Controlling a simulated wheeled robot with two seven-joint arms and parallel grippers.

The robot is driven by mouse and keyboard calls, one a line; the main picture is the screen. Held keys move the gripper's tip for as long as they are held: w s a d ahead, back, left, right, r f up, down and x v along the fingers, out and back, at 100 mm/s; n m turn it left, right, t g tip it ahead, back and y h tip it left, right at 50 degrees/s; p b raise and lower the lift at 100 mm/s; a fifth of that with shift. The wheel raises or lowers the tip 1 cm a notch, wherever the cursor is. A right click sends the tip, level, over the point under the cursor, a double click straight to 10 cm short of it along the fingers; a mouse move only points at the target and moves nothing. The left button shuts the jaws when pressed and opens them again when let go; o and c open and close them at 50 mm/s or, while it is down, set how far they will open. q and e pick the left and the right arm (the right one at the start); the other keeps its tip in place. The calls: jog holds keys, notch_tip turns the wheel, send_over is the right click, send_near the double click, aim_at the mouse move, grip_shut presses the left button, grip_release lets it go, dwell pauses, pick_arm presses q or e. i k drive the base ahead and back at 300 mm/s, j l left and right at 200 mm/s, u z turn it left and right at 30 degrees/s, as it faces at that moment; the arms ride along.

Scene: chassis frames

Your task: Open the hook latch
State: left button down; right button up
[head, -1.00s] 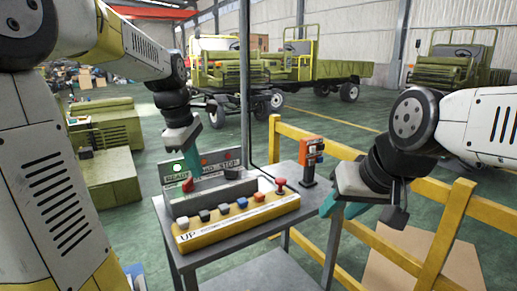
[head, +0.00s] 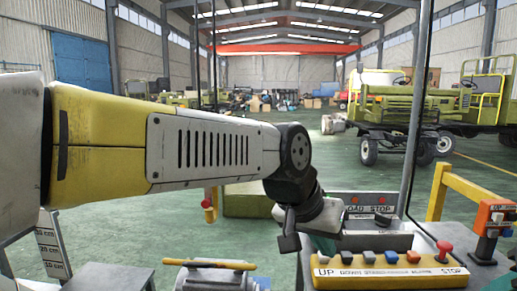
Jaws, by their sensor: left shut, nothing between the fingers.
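My left arm reaches across the picture from the left edge. My left gripper (head: 324,243) is shut and empty, its teal fingertips low over the back of the button panel and partly hidden. A small red and yellow piece (head: 210,204), which looks like a hook, shows just under my left forearm, in line with thin vertical cables above it. The forearm covers what lies between. The latch itself is too small to tell. My right gripper is out of view.
A yellow button panel (head: 390,275) stands at the lower right, with an orange control box (head: 493,218) beside it. A grey motor-like cylinder with a yellow bar (head: 210,264) is at the bottom. Green trucks (head: 395,112) stand behind. Open green floor lies left of centre.

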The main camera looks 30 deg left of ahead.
aim_at(208, 202)
jog(key=u, duration=1.15)
